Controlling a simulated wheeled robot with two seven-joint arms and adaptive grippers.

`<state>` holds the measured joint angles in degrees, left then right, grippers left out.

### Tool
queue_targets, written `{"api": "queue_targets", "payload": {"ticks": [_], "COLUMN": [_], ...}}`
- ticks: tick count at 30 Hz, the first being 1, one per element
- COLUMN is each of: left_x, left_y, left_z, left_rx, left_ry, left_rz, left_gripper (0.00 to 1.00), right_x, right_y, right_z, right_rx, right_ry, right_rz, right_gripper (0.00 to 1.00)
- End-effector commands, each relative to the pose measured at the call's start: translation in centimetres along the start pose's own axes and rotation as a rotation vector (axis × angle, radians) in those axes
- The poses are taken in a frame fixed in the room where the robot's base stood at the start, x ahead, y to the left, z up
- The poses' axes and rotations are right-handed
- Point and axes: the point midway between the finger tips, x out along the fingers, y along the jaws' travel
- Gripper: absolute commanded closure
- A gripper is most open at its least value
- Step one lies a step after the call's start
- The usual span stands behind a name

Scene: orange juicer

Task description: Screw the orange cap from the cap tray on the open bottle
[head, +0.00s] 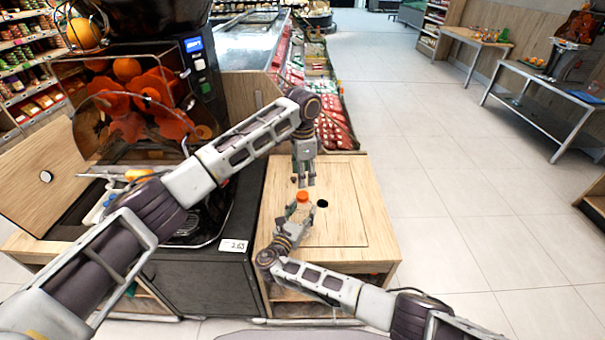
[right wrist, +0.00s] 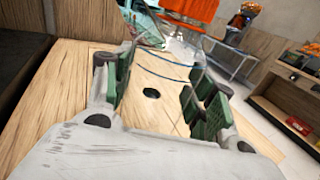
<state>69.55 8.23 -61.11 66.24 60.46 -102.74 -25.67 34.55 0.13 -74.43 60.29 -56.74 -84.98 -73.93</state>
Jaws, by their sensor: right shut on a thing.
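My right gripper (head: 301,212) is shut on a clear bottle, above the wooden counter. In the right wrist view the green-padded fingers (right wrist: 163,92) stand on either side of the see-through bottle (right wrist: 160,68). The orange cap (head: 303,196) shows at the top of the bottle in the head view; I cannot tell how tightly it sits. My left gripper (head: 303,181) points down just above the cap. Its fingers look apart and empty, with a small gap to the cap. I cannot make out the cap tray clearly.
The wooden counter (head: 350,235) has a round black hole (head: 322,203) right of the bottle. The juicer (head: 140,100) stands at the left, with a price label (head: 234,246) in front. The right part of the counter is clear.

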Motion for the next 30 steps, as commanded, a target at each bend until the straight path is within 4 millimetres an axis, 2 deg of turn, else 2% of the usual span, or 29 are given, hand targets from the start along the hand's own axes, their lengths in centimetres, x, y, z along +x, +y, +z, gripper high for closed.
{"api": "queue_targets", "payload": {"ticks": [30], "left_x": [0.0], "left_y": [0.1], "left_z": [0.18], "left_rx": [-0.835], "left_ry": [-0.01], "left_rz": [0.0], "left_gripper": [0.48], "right_x": [0.0], "right_y": [-0.01], "right_z": [-0.02], "right_rx": [0.0], "right_ry": [0.0], "right_rz": [0.0], "right_gripper": [1.0]}}
